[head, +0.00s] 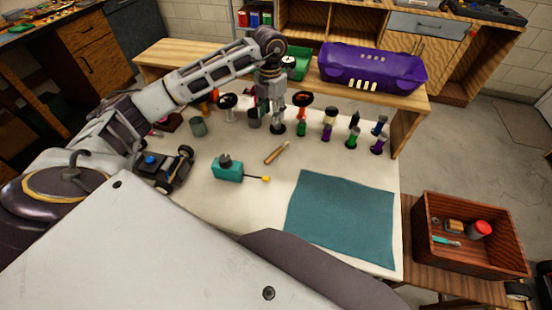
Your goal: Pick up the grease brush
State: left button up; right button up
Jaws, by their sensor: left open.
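A small stick-like tool with a wooden handle (277,153), which looks like the grease brush, lies on the pale tabletop near the middle. Its bristles are too small to make out. My left gripper (277,128) points down over the table just behind the tool, apart from it in the picture. It is open, and nothing shows between its dark fingertips. Its height above the table is hard to tell. My right gripper is not in view.
A teal box with a thin rod (228,170) and a car chassis (165,168) lie left. A teal mat (343,216) is bare. A wooden crate (425,225) stands right; a purple shell (372,68) sits behind.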

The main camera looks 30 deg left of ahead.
pick_arm(q)
jog(key=b, duration=0.7)
send_over(272, 157)
notch_tip(272, 157, down, 8)
jog(key=r, duration=0.1)
jog(key=shift+f+b, duration=0.5)
jog(key=shift+f, duration=0.35)
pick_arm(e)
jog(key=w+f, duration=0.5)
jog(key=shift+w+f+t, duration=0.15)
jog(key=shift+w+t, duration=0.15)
pick_arm(q)
notch_tip(272, 157, down, 8)
jog(key=shift+r, duration=0.1)
jog(key=shift+f, duration=0.35)
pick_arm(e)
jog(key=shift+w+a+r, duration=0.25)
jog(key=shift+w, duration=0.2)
pick_arm(q)
jog(key=shift+f, duration=0.15)
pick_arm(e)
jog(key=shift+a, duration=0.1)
